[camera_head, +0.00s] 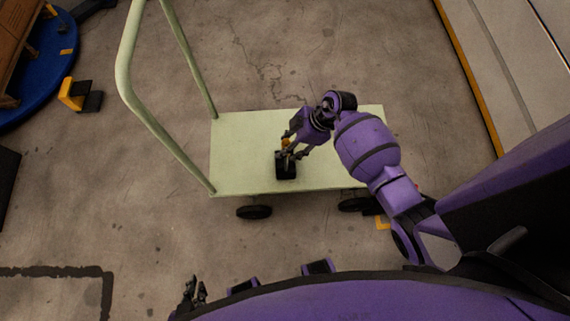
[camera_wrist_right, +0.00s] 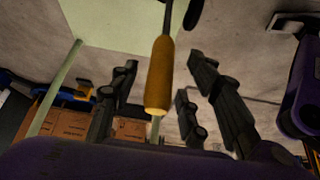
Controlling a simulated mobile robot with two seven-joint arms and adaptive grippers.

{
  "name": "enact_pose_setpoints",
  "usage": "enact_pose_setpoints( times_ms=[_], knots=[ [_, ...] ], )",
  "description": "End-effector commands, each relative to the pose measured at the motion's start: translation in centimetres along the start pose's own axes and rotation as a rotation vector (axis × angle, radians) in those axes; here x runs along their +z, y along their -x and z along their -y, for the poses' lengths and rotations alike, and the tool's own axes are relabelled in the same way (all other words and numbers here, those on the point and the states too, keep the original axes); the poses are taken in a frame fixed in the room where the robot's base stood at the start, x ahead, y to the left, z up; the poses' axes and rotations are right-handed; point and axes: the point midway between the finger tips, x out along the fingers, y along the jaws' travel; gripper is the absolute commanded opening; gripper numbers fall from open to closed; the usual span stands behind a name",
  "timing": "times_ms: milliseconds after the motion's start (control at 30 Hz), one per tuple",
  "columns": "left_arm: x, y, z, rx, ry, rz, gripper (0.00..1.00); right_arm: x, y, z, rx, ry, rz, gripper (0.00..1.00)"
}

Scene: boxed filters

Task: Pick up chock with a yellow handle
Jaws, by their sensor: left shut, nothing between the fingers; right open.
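A black chock (camera_head: 286,170) sits on the pale green deck of the cart. Its yellow handle (camera_head: 285,143) is partly hidden by my right gripper (camera_head: 292,154) in the head view. In the right wrist view the yellow handle (camera_wrist_right: 159,80) stands between the spread fingers of my right gripper (camera_wrist_right: 165,62). Those fingers are open; I cannot tell whether any touches the handle. My left gripper (camera_head: 193,292) is shut and empty at the bottom left of the head view, well away from the chock.
The cart (camera_head: 235,135) has a tall tubular push handle (camera_head: 130,50) on its left side and black wheels. A yellow and black object (camera_head: 72,93) lies on the floor at left, near a blue round base (camera_head: 45,80). A yellow-edged platform (camera_head: 510,75) is at right.

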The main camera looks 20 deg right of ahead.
Motion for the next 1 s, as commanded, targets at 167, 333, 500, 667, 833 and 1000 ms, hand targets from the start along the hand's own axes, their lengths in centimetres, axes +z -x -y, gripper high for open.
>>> enact_pose_setpoints(
  times_ms=[167,333,500,667,833,1000],
  knots=[
    [-0.02,-0.28,-0.11,0.002,0.000,-0.002,0.00,0.00,-1.60,-0.04,0.000,0.000,-0.001,0.43],
    [-0.43,-0.34,-0.17,0.003,-0.001,-0.008,0.00,-0.03,-1.59,-0.09,0.002,0.001,-0.001,0.43],
    [-0.42,-0.34,-0.19,0.004,-0.001,-0.008,0.00,-0.02,-1.58,-0.06,0.001,0.001,-0.001,0.27],
    [-0.29,-0.36,-0.20,0.004,-0.001,-0.006,0.00,-0.01,-1.58,-0.06,0.001,0.001,-0.001,0.06],
    [0.06,-0.34,-0.19,0.003,0.000,0.000,0.00,-0.19,-1.47,-0.25,0.005,0.004,-0.003,0.00],
    [0.36,-0.26,-0.16,0.003,0.000,0.005,0.00,-0.19,-1.45,-0.27,0.006,0.004,-0.003,0.00]
  ],
)
